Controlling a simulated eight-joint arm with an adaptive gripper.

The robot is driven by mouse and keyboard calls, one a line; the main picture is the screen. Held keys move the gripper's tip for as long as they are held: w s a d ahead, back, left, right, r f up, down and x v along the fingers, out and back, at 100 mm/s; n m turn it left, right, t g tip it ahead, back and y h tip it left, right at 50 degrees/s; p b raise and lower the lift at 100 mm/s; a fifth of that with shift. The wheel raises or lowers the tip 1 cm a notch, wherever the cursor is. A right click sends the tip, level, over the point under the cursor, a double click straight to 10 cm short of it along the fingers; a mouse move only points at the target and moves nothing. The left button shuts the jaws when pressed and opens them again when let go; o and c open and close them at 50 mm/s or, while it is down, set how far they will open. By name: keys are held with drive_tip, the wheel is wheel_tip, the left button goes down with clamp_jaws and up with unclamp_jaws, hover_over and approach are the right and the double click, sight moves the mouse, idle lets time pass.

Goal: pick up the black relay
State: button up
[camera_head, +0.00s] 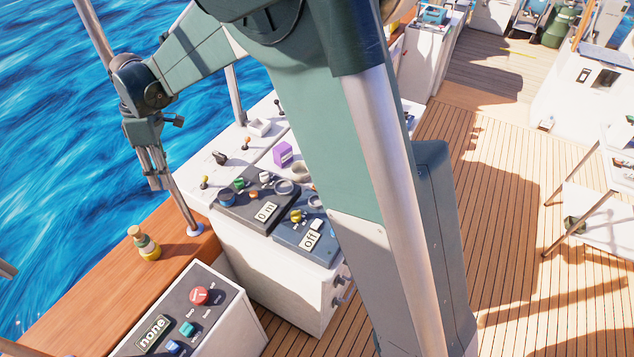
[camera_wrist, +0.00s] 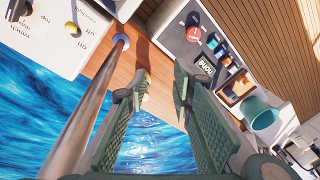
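I cannot pick out the black relay for certain in either view. A small dark object (camera_head: 219,158) sits on the white console top in the head view, but it is too small to tell whether it is a relay or a knob. My gripper (camera_head: 156,184) hangs fingers down at the left, over the side by the wooden ledge and the water. In the wrist view my gripper (camera_wrist: 161,88) is open, its two green fingers apart, with nothing visibly held between them.
A wooden ledge (camera_head: 95,290) carries a yellow and olive stacked object (camera_head: 144,245). A metal post (camera_wrist: 92,110) stands close to my gripper. A control box (camera_head: 225,315) has a red button (camera_head: 200,295). A purple block (camera_head: 283,153) sits on the console. A teal bucket (camera_wrist: 262,112) is at right.

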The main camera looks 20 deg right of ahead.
drive_tip(key=w+d+f+n+b, duration=0.2)
drive_tip(key=d+f, duration=0.4)
drive_tip(key=d, duration=1.1)
drive_tip(key=w+d+f+n+t+b, duration=0.1)
drive_tip(key=d+f, duration=0.5)
drive_tip(key=d, duration=1.1)
drive_tip(key=w+d+f+n+h+b, duration=0.1)
drive_tip(key=w+d+f+n, duration=0.4)
drive_tip(key=d, duration=1.2)
drive_tip(key=shift+w+d+f+n+b, duration=0.1)
drive_tip(key=shift+w+f+n+b, duration=0.3)
drive_tip(key=shift+n+b, duration=0.5)
drive_tip(key=shift+s+f, duration=0.1)
drive_tip(key=shift+f, duration=1.25)
drive_tip(key=shift+f, duration=0.15)
drive_tip(key=shift+a+f, duration=0.15)
drive_tip(key=shift+f, duration=1.1)
drive_tip(key=shift+a+f, duration=0.15)
drive_tip(key=shift+f, duration=1.05)
